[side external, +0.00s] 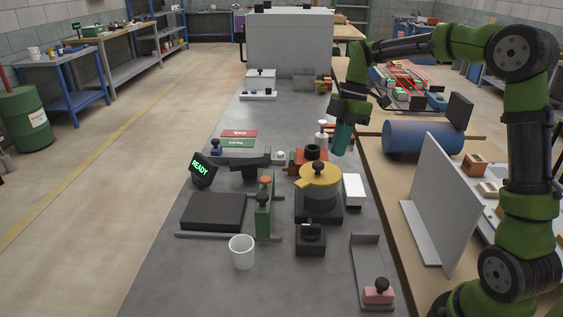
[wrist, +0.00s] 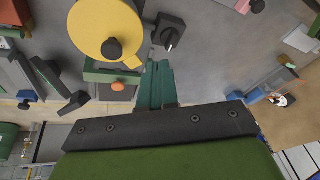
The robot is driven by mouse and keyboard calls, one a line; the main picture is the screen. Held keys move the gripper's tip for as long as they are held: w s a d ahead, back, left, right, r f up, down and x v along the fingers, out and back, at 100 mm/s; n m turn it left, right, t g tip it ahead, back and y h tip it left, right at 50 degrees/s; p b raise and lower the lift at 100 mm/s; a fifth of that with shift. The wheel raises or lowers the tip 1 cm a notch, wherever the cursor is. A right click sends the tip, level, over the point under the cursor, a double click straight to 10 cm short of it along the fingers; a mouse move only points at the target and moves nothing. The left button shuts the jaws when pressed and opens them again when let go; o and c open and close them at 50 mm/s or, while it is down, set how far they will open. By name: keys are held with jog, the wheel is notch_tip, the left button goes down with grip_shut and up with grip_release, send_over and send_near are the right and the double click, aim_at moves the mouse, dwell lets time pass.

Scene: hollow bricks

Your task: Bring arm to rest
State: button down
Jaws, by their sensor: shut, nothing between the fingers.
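My arm reaches in from the right of the side view. My gripper (side external: 341,152) points down above the grey bench, behind the yellow-lidded round pot (side external: 320,178). Its teal fingers are together with nothing between them. In the wrist view the closed fingers (wrist: 157,82) extend up the middle of the picture, and the yellow disc with a black knob (wrist: 108,30) shows to their upper left. I cannot tell the exact height of the fingertips above the bench.
A white cup (side external: 241,252) stands near the front. A black plate (side external: 213,212) lies at left beside a green upright (side external: 264,206). A sign (side external: 202,170) reads READY. A grey panel (side external: 440,205) and blue cylinder (side external: 422,138) stand at right.

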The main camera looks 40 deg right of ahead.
jog(key=s+a+r+m+t+h, duration=0.1)
jog(key=s+a+m+t, duration=0.2)
jog(key=s+m, duration=0.5)
jog(key=s+a+r+m+t, duration=0.2)
jog(key=s+a+m+t, duration=0.2)
jog(key=s+a+m, duration=0.2)
jog(key=s+m, duration=0.2)
jog(key=m, duration=0.2)
jog(key=shift+s+a+m+t+h, duration=0.15)
jog(key=shift+s+m+t+h, duration=0.15)
jog(key=shift+m+h, duration=0.1)
jog(key=c, duration=1.8)
grip_release()
jog(key=shift+c, duration=0.2)
